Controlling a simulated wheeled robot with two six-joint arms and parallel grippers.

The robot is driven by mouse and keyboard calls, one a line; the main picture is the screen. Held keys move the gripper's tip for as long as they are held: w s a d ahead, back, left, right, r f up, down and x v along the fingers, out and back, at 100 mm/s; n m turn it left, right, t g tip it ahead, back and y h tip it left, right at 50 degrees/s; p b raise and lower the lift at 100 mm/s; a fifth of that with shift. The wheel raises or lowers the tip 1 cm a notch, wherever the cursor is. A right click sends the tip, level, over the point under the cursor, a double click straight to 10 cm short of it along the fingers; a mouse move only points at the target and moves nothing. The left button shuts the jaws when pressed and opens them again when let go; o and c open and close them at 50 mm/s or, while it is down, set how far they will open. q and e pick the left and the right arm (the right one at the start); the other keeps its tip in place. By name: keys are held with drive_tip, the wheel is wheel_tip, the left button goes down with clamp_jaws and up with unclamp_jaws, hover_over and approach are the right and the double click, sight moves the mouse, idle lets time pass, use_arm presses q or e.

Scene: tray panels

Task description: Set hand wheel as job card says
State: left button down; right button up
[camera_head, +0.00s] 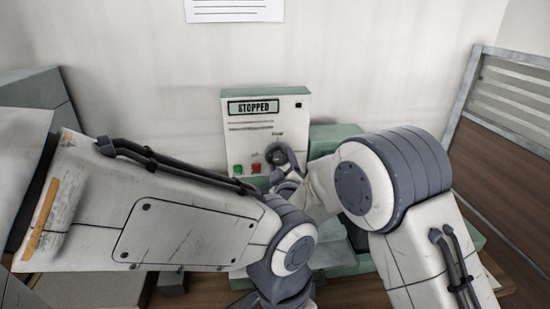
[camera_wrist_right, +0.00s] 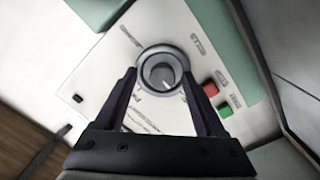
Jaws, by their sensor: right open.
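The control panel (camera_head: 290,111) stands against the back wall with a "STOPPED" display (camera_head: 253,107). Its round grey hand wheel (camera_head: 276,153) is partly covered by my right gripper in the head view. In the right wrist view the hand wheel (camera_wrist_right: 160,69) is a grey ring with a dark centre and a pale mark at lower right. My right gripper (camera_wrist_right: 159,76) is open, with its fingers on either side of the wheel; contact is unclear. My left gripper is mostly cut off at the bottom of the head view. A printed sheet (camera_head: 236,10) is on the wall, its top cut off.
Below the display are a green button (camera_head: 238,169) and a red button (camera_head: 256,168), close to the wheel. They also show in the right wrist view, right of the fingers. A wood and metal partition (camera_head: 510,150) stands at right. Grey boxes stand at left.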

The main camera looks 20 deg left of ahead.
drive_tip(key=shift+w+a, duration=0.1)
drive_tip(key=shift+a, duration=0.2)
drive_tip(key=shift+a, duration=0.1)
drive_tip(key=shift+c, duration=1)
clamp_jaws()
